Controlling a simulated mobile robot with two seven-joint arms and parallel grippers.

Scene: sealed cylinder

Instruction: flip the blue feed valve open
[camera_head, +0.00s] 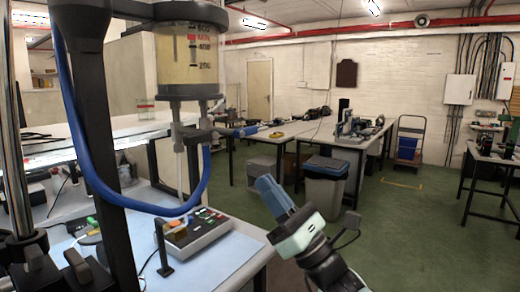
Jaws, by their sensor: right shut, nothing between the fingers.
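The clear cylinder (190,58) with a printed scale stands at the upper left and holds pale yellow liquid. Below it are grey pipe fittings. The blue feed valve (243,131) shows as a small blue lever pointing right from a fitting, roughly level. My right gripper (266,186) has blue fingers on a pale green body. It is shut and empty, pointing up and left, below and slightly right of the valve lever in the picture and apart from it. I do not see my left gripper.
A thick blue hose (82,150) loops from the black post (95,110) under the cylinder. A grey control box (195,232) with coloured buttons sits on the pale blue bench top (225,258).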

